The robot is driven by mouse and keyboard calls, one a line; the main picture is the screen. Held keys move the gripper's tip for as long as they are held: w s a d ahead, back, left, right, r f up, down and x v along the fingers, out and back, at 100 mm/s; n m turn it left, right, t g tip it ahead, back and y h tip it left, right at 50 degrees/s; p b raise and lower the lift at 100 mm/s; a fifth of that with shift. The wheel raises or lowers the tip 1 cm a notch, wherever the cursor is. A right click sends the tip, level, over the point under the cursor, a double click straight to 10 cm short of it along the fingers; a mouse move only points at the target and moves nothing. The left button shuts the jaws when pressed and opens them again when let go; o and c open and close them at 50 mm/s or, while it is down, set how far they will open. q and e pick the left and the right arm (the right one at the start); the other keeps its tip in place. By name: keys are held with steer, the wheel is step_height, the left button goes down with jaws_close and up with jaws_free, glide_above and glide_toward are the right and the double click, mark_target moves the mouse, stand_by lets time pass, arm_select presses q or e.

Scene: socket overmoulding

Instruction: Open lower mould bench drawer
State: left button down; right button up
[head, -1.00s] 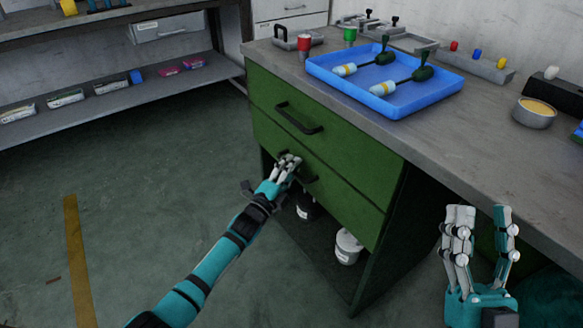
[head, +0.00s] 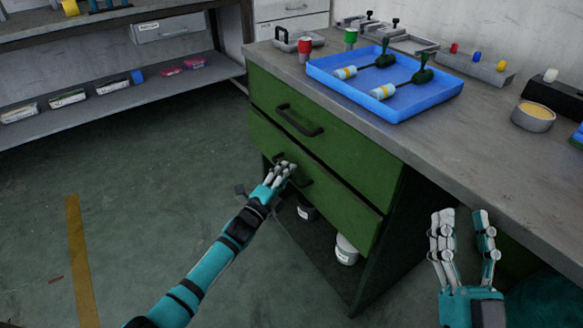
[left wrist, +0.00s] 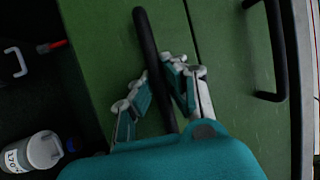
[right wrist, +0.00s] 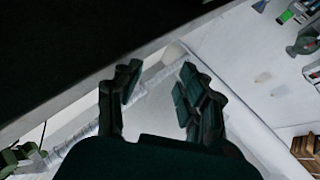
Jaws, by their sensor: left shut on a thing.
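The green lower drawer (head: 335,203) is the bottom one of two in the bench. It appears to stand slightly proud of the upper drawer, though the gap is small. Its black bar handle (left wrist: 151,62) passes between the fingers of my left gripper (left wrist: 162,88) in the left wrist view. In the head view my left gripper (head: 281,172) is shut on this handle and hides part of it. My right gripper (head: 463,222) is open and empty, at the right in front of the bench. Its spread fingers also show in the right wrist view (right wrist: 155,88).
The upper drawer (head: 275,108) is closed, with its own black handle (head: 300,121). A blue tray (head: 420,103) with two tools stands on the bench top (head: 480,130). White-lidded pots (head: 346,251) stand under the drawers. The floor left of the bench is clear.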

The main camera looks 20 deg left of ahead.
step_height(320, 180, down, 16)
steer(key=d+g+h+p, duration=0.3)
steer(key=g+h+p, duration=0.1)
steer(key=g, duration=0.7)
arm_select(q)
steer(key=s+a+p, duration=0.2)
steer(key=s+a, duration=0.6)
steer(key=s, duration=0.3)
steer(key=s+a+p, duration=0.1)
steer(key=s+a, duration=0.8)
steer(key=s, duration=0.2)
steer(key=shift+s+a+f+p, duration=0.15)
steer(key=shift+f+p, duration=0.05)
steer(key=shift+p, duration=0.15)
arm_select(e)
steer(key=s+d+f+g+h, duration=0.1)
steer(key=s+d+f+g, duration=0.1)
steer(key=s, duration=0.5)
steer(key=s+d+f+m+g+h, duration=0.1)
steer(key=s+d+f+g, duration=0.1)
steer(key=s+f+g, duration=0.3)
steer(key=shift+s+d+f+g, duration=0.2)
steer(key=shift+s+g, duration=0.6)
steer(key=shift+s, duration=0.35)
arm_select(q)
steer(key=c, duration=1.3)
jaws_free()
steer(key=shift+r, duration=0.1)
steer(key=shift+c, duration=0.2)
